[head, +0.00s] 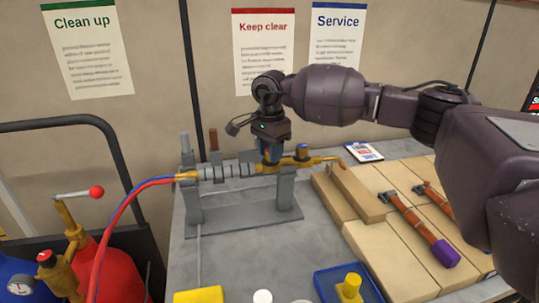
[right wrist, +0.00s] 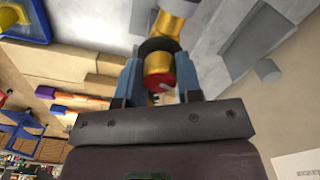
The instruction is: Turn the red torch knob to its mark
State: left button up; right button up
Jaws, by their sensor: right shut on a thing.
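A brass torch (head: 325,160) rests on a grey stand (head: 240,214), with a red and a blue hose joined to its left end. My right gripper (head: 270,155) reaches down onto the torch from above. In the right wrist view the red torch knob (right wrist: 158,85), with a brass body and a white mark on its face, sits between the two blue fingers of my right gripper (right wrist: 160,80). The fingers are shut on it. In the head view the red knob is hidden by the gripper. My left gripper is not in view.
Wooden blocks (head: 390,238) stand to the right, with a purple-ended tool (head: 445,252) on them. A red gas cylinder (head: 115,270) stands at the left. A blue tray (head: 325,285) and a yellow block (head: 198,296) are at the front.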

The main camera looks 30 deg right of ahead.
jog(key=shift+n+b, duration=0.4)
jog(key=shift+n, duration=0.6)
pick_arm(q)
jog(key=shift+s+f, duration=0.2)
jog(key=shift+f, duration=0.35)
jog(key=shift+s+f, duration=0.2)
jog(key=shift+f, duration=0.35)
pick_arm(e)
jog(key=shift+n, duration=0.6)
jog(key=shift+r, duration=0.1)
pick_arm(q)
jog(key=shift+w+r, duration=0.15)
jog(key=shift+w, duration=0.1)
jog(key=shift+b, duration=0.3)
pick_arm(e)
jog(key=o, duration=0.9)
jog(key=shift+o, duration=0.2)
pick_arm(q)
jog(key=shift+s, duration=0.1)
